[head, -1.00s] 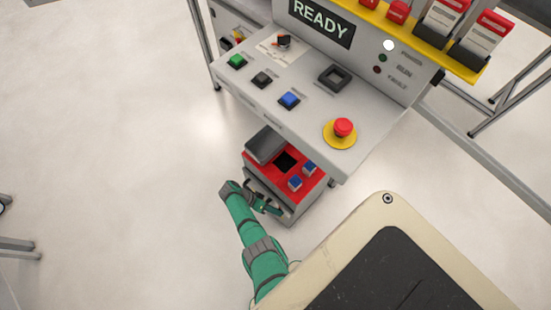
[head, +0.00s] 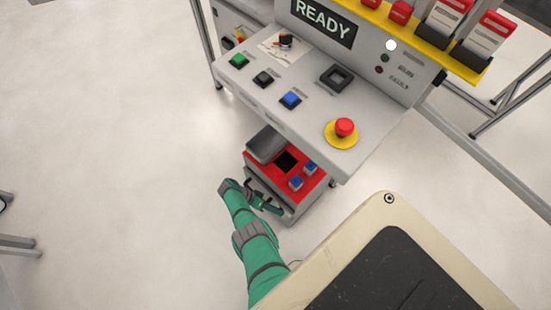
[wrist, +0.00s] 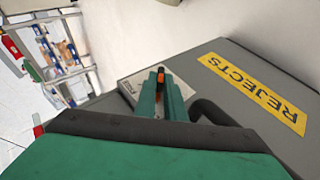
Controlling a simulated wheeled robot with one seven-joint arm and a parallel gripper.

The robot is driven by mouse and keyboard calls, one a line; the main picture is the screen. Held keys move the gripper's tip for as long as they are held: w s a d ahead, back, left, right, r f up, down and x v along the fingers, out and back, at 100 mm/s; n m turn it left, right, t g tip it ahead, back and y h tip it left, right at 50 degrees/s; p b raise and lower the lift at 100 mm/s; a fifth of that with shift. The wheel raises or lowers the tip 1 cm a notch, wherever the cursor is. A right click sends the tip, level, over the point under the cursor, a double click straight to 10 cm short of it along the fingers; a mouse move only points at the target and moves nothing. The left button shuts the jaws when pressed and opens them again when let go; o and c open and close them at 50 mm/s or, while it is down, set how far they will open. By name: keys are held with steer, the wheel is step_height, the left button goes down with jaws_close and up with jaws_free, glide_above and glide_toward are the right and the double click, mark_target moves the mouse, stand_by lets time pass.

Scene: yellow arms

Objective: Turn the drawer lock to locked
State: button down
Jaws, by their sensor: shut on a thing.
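The grey drawer front in the wrist view (wrist: 245,68) bears a yellow REJECTS label (wrist: 255,90) and a black bar handle (wrist: 212,112). The lock has a light plate (wrist: 132,86) and an orange and black knob (wrist: 160,82). My gripper (wrist: 161,90) is shut on the knob, its two green fingers on either side. The fingers hide much of the lock, and I cannot read its setting. In the head view, my gripper (head: 268,208) is low at the front of the grey drawer unit (head: 296,213), beside the handle.
Open floor (head: 110,150) lies left.

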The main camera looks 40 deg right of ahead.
steer(key=c, duration=1.8)
jaws_free()
steer(key=shift+s+f, duration=0.1)
steer(key=shift+s, duration=0.05)
steer(key=shift+c, duration=0.2)
steer(key=v, duration=1.1)
steer(key=shift+f, duration=0.1)
